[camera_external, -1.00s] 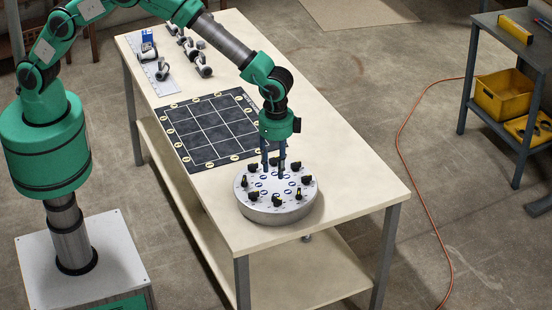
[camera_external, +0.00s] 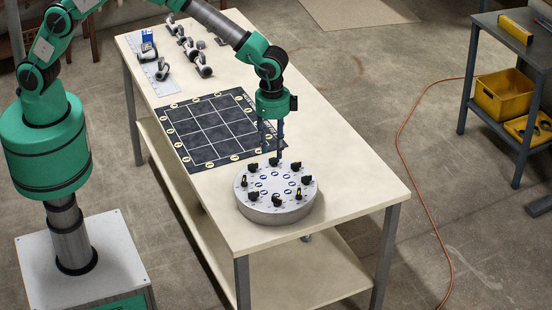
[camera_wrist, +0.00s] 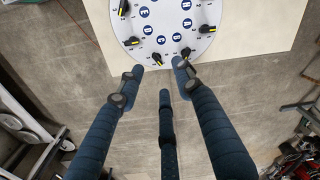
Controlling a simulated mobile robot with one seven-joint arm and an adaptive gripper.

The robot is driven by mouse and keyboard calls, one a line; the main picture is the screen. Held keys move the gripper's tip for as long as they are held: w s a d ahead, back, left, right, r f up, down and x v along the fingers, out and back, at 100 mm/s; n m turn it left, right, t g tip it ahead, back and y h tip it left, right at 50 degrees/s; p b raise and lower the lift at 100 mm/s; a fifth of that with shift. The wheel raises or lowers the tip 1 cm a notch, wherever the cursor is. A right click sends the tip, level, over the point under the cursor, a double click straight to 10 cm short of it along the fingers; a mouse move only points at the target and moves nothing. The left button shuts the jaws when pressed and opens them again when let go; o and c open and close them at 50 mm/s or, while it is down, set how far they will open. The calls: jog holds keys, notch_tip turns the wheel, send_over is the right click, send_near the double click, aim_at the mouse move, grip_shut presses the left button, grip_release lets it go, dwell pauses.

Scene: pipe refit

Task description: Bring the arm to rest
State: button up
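My gripper (camera_external: 272,146) hangs with its fingers pointing down, at the far edge of a round grey dial unit (camera_external: 267,213). In the wrist view, the dark blue fingers of my gripper (camera_wrist: 156,80) are spread apart with nothing between them. They overlap the edge of the round unit (camera_wrist: 160,30) in that view, and a black knob with a yellow mark (camera_wrist: 157,59) shows between two fingertips. The fingers appear to be above the unit's top and clear of the knobs, though the exact gap is hard to tell.
A pale workbench (camera_external: 345,185) carries the unit. A black gridded mat (camera_external: 212,130) lies beyond it, left of the gripper. A side cart (camera_external: 490,35) stands apart at right.

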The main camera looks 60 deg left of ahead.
jog(key=a+r+n+t+b, duration=0.1)
jog(key=a+r+n+b, duration=0.15)
jog(key=a+r, duration=1.35)
jog(key=s+a+r+n, duration=0.1)
jog(key=s+a+r, duration=0.2)
jog(key=a, duration=0.3)
jog(key=s+a+r+n+t, duration=0.1)
jog(key=s+a+r, duration=0.1)
jog(key=a, duration=0.3)
jog(key=s+a+r+n, duration=0.1)
jog(key=s+a+r, duration=0.2)
jog(key=a, duration=0.3)
jog(key=s+a+r+n+t+b, duration=0.2)
jog(key=s+a+r+n+b, duration=0.1)
jog(key=s+a, duration=0.95)
jog(key=s+a+f+n, duration=0.1)
jog(key=s+a+f, duration=0.1)
jog(key=s+a, duration=0.2)
jog(key=s+a+f+n+t+b, duration=0.1)
jog(key=s+a, duration=0.3)
jog(key=s, duration=0.5)
jog(key=shift+s+a+f+n, duration=0.35)
jog(key=shift+f+n, duration=0.1)
jog(key=shift+f, duration=0.15)
